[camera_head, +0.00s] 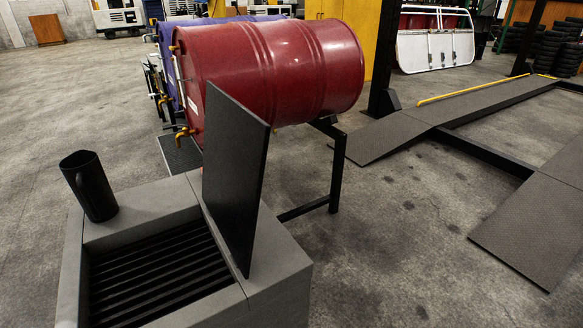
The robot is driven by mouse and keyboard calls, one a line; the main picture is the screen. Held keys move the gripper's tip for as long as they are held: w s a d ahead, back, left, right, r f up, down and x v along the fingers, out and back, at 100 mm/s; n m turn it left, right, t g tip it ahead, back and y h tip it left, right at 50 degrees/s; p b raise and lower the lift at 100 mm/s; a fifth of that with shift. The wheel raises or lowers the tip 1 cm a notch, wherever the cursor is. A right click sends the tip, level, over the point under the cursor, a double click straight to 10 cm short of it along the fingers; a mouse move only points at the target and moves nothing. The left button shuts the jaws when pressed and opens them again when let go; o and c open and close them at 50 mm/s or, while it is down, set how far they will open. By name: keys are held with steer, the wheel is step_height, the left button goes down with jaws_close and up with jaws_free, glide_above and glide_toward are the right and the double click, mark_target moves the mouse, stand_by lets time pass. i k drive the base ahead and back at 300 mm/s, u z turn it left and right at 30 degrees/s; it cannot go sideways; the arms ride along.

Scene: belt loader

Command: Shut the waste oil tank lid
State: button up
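The waste oil tank (283,283) is a grey box at the lower left, close in front of me. Its black lid (235,175) stands upright, open, along the right side of the tank's opening. The opening shows a grate of dark slats (150,275) inside the tank. A black mug-like jug (89,187) with a handle stands on the tank's back left rim. My gripper is not in view. The tank's near edge is cut off by the picture's bottom.
A red drum (270,68) lies on a black stand (335,165) behind the lid, with a blue drum (165,40) beyond it. Ramps (540,225) of a lift lie at the right. The concrete floor between tank and ramps is clear.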

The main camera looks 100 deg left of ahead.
mark_target(236, 140)
steer(key=i, duration=0.15)
steer(key=u, duration=1.7)
steer(key=i, duration=2.2)
steer(key=u, duration=3.75)
steer(key=k, duration=0.5)
steer(key=z, duration=1)
